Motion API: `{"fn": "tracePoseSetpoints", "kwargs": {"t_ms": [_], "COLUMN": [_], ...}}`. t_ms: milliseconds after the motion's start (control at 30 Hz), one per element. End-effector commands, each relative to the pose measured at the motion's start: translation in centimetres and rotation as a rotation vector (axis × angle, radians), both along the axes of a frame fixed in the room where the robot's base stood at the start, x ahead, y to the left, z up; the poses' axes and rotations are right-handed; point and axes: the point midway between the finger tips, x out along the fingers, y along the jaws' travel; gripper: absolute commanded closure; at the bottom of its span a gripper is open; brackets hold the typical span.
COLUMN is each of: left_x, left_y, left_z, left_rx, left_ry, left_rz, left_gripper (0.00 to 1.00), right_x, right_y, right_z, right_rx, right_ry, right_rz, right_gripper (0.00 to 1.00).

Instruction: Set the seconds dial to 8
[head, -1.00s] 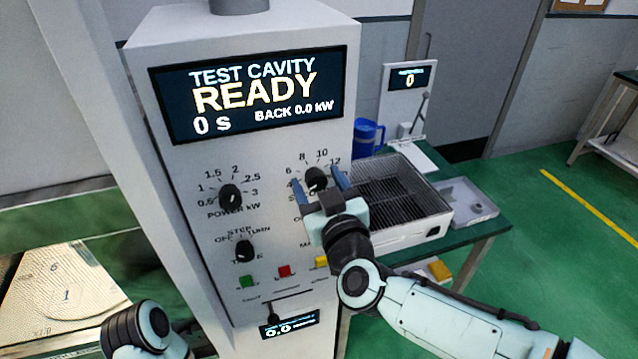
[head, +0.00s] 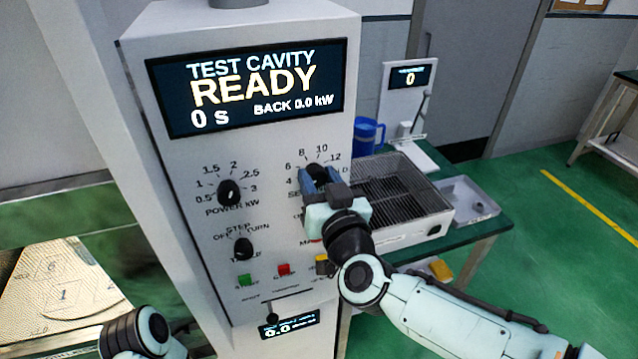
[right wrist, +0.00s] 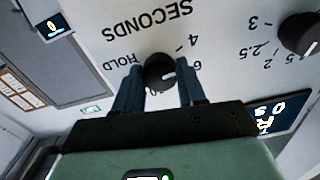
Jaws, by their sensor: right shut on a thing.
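The seconds dial (head: 316,171) is a black knob on the upright white panel, ringed by printed numbers, with HOLD beside them. My right gripper (head: 321,178) is shut on this dial, one blue finger at each side. In the right wrist view the panel looks upside down, and the dial (right wrist: 158,72) sits between the fingertips. Its white mark points roughly to the side of the 6; the fingers hide some numbers, so I cannot tell the exact setting. The display (head: 250,88) reads READY and 0 s. My left gripper is out of view; only part of that arm shows at lower left.
The power dial (head: 229,192) is left of the seconds dial, with another black knob (head: 243,248) below it. Green (head: 245,281) and red (head: 284,270) buttons sit lower. A wire-grid tray (head: 436,222) and blue mug (head: 367,136) stand on the table behind.

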Motion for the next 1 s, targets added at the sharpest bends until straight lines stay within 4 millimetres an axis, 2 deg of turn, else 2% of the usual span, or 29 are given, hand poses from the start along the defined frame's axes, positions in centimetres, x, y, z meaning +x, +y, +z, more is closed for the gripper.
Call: {"fn": "tracePoseSetpoints", "kwargs": {"t_ms": [1000], "left_x": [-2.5], "left_y": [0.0], "left_z": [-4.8], "left_rx": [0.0], "left_ry": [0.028], "left_rz": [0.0], "left_gripper": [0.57], "right_x": [0.0], "right_y": [-0.2], "right_z": [-0.2], "right_rx": [0.913], "right_ry": [0.296], "right_rz": [-0.001], "right_gripper": [0.91]}}
